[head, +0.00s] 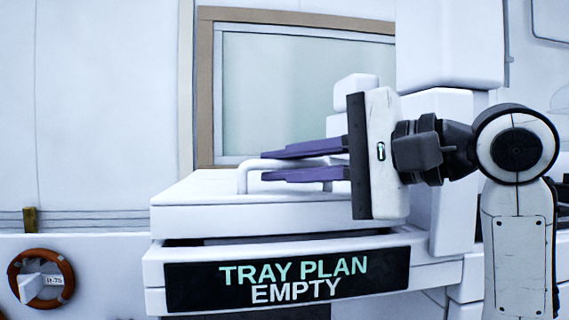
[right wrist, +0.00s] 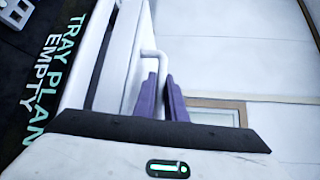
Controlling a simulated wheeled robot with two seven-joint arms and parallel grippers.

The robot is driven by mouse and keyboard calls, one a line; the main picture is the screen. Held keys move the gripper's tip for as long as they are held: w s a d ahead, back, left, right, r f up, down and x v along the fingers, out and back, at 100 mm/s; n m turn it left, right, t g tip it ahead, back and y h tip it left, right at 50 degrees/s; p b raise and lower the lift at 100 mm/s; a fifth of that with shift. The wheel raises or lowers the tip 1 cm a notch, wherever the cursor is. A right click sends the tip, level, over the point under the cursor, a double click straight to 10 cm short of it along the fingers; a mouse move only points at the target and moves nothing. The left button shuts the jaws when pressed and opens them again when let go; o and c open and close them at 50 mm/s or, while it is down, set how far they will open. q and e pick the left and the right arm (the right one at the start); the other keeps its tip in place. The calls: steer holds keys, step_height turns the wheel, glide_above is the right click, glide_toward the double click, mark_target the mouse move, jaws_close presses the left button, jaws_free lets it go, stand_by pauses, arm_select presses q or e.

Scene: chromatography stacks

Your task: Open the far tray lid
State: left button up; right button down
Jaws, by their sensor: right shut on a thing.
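The white tray lid (head: 195,205) lies about flat on top of the white tray unit, with a narrow dark gap under its front edge. A white bar handle (head: 242,178) rises from the lid's top. My right gripper (head: 266,167) comes in from the right, its purple fingers shut on the handle, one above and one below the bar. In the right wrist view the handle (right wrist: 150,53) runs between the fingertips (right wrist: 160,88); part of it is hidden by the fingers. My left gripper is not in view.
The tray's front panel (head: 285,280) reads "TRAY PLAN EMPTY". A tall white column (head: 450,45) stands right behind the gripper. A brown-framed window (head: 290,90) is on the back wall. An orange ring with a white knob (head: 40,280) is at lower left.

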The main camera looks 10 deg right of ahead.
mark_target(278, 187)
steer(key=r+p, duration=0.1)
steer(key=w+r+p, duration=0.1)
steer(key=r+p, duration=0.2)
steer(key=shift+w+r, duration=0.25)
steer(key=shift+r, duration=0.1)
steer(key=w+r+p, duration=0.1)
steer(key=w+r, duration=0.3)
steer(key=shift+w+r+m+g+h, duration=0.15)
steer(key=shift+r+m+g+h, duration=0.15)
steer(key=shift+m, duration=0.1)
steer(key=c, duration=2.1)
jaws_free()
steer(key=b+v, duration=0.2)
steer(key=v, duration=0.8)
steer(key=shift+d, duration=0.15)
